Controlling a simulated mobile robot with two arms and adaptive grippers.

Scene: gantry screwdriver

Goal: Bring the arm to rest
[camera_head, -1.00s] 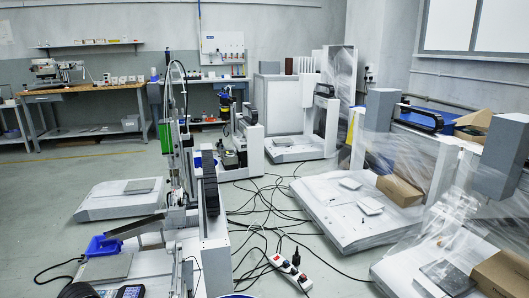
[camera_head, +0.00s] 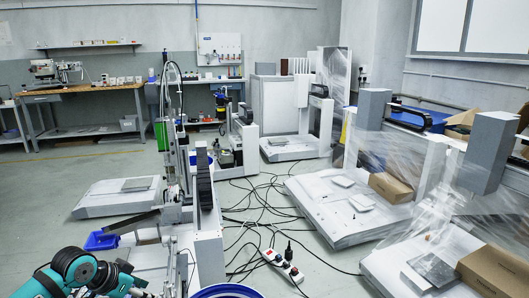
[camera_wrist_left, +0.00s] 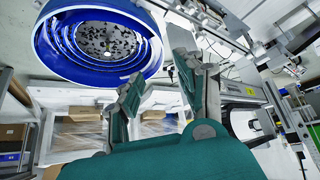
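My left arm (camera_head: 75,270), teal and black, comes in at the lower left of the head view, in front of the nearest gantry machine. In the left wrist view my left gripper (camera_wrist_left: 160,82) has its two grey-and-teal fingers spread apart, with nothing between them. A blue bowl (camera_wrist_left: 48,45) with small dark parts inside shows beyond the fingers at the upper left of that view. The bowl's blue rim (camera_head: 228,290) also shows at the bottom edge of the head view. My right gripper is in neither view.
The near gantry machine (camera_head: 206,250) stands beside my left arm, with a blue bin (camera_head: 101,241) on its left. A white power strip (camera_head: 283,265) and loose black cables lie on the floor. Plastic-wrapped machines with a cardboard box (camera_head: 390,187) stand at the right.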

